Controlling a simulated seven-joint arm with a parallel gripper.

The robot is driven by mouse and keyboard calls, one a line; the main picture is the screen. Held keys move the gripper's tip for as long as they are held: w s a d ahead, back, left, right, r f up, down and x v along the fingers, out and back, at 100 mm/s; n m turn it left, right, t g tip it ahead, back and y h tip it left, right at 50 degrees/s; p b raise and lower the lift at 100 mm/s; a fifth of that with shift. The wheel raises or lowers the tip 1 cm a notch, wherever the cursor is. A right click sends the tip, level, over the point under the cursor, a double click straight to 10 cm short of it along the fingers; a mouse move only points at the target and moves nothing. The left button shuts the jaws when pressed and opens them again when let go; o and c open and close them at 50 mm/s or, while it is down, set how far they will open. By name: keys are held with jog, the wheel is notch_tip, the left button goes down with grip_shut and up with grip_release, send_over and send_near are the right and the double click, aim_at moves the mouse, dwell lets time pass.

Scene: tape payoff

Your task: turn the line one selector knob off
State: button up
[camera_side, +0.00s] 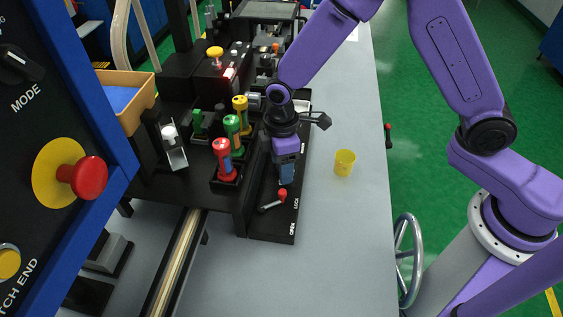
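No knob labelled line one can be read in this view. A black selector knob (18,62) marked MODE is on the dark, blue-framed panel at the left edge, close to the camera. A small black control box (205,77) with a red-lit part stands at the back; its small controls are too small to tell apart. My gripper (287,178) points down over the black plate on the table, far from the MODE knob. Its tip is just above a red-ended lever (274,200). The gap between its fingers cannot be made out.
Red, green and yellow handled tools (225,160) stand left of my gripper. A yellow cup (344,163) stands on the grey table to the right. A tan bin (140,100) is at the back left. The front of the table is clear.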

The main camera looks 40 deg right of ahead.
jog(key=shift+r, duration=0.1)
notch_tip(320, 180, up, 17)
jog(key=shift+w+r, duration=0.15)
dwell(0.5)
dwell(0.4)
jog(key=s+d+f, duration=0.1)
jog(key=s+d, duration=0.8)
jog(key=s, duration=0.3)
jog(key=s+d+f+m, duration=0.1)
jog(key=s+d, duration=0.7)
jog(key=s, duration=0.4)
jog(key=shift+s+d+f+m, duration=0.2)
jog(key=shift+s+d+m, duration=0.1)
jog(key=shift+s+d, duration=0.05)
jog(key=shift+c, duration=0.2)
